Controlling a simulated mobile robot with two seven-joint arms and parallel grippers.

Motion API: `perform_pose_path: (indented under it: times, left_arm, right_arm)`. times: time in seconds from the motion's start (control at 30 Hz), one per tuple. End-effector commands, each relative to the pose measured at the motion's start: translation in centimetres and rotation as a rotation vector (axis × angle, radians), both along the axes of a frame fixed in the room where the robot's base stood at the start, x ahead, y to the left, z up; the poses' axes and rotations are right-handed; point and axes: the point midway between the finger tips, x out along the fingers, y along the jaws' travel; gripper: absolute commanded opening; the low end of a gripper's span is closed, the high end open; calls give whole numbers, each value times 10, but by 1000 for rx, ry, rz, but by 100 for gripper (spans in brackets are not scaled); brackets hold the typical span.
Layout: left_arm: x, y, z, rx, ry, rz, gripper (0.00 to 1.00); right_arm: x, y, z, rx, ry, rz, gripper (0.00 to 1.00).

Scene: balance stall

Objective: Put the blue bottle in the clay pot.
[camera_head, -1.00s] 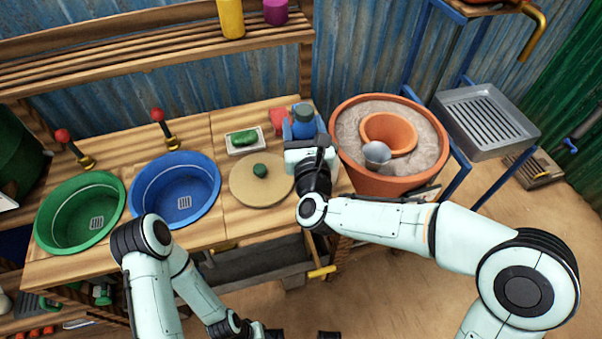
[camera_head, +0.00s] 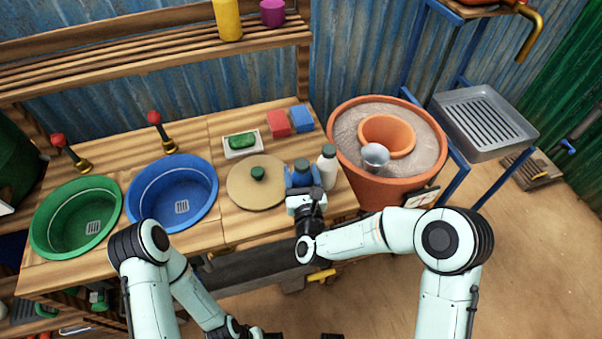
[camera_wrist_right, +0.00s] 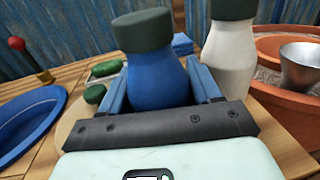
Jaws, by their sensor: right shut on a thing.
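The blue bottle (camera_head: 302,179) with a dark green cap is upright between the blue fingers of my right gripper (camera_head: 303,183), which is shut on it. In the right wrist view the bottle (camera_wrist_right: 158,75) stands between the fingers; its lower part is hidden behind the gripper. I cannot tell whether its base touches the bench. The large clay pot (camera_head: 341,150) is to the right, filled with grey sand around a smaller clay pot (camera_head: 388,136). A metal cup (camera_head: 375,157) is at the smaller pot's near edge. My left arm runs off the bottom edge; its gripper is out of view.
A white bottle (camera_head: 328,167) stands close to the right of the held bottle. A round board (camera_head: 247,190), a green soap (camera_head: 241,141) in a dish, and red (camera_head: 278,123) and blue (camera_head: 302,118) blocks are nearby. Blue (camera_head: 172,197) and green (camera_head: 77,217) basins lie left.

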Motion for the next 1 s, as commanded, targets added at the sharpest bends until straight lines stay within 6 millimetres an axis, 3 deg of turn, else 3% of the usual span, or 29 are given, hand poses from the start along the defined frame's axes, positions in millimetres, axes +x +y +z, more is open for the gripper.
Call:
perform_pose_path:
  times: [0.37,0.4,0.83,1.0]
  left_arm:
    - [1,0,-6,1,-6,2,43]
    - [1,0,-5,1,-6,2,43]
    - [1,0,3,0,-1,0,43]
    - [-1,0,-8,0,-1,1,43]
  right_arm:
    - [0,0,-3,1,-3,0,20]
    - [0,0,-3,0,0,0,73]
    - [0,0,4,-1,0,1,73]
    - [-33,-5,-2,-1,3,2,73]
